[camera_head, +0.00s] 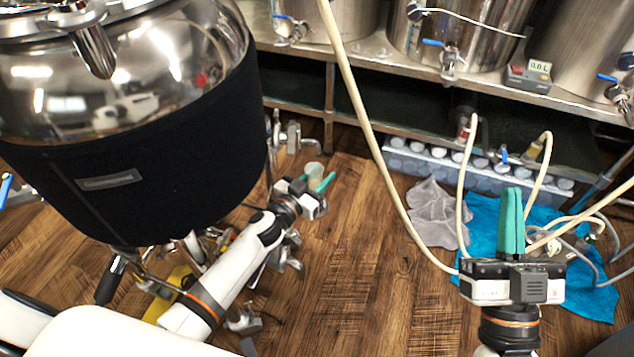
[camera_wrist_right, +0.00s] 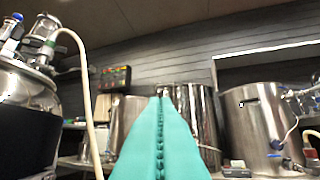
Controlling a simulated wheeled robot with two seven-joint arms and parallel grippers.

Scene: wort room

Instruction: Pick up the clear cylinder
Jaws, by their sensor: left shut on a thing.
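The clear cylinder (camera_head: 314,169) is a small, see-through cup shape in the head view, low beside the big tank and over the wooden floor. My left gripper (camera_head: 318,177) has its teal fingers on either side of it and is shut on it. I cannot tell whether the cylinder's base touches anything, as the gripper hides it. My right gripper (camera_head: 511,195) is far to the right, its teal fingers pressed together and empty. The closed fingers also fill the middle of the right wrist view (camera_wrist_right: 161,135).
A large steel tank with a black jacket (camera_head: 150,150) stands close on the left, with valves and pipes beneath. A steel bench (camera_head: 345,60) carries kettles behind. Hoses (camera_head: 375,150) hang down near my right arm. A grey cloth (camera_head: 432,212) and blue cloth (camera_head: 590,297) lie on the floor.

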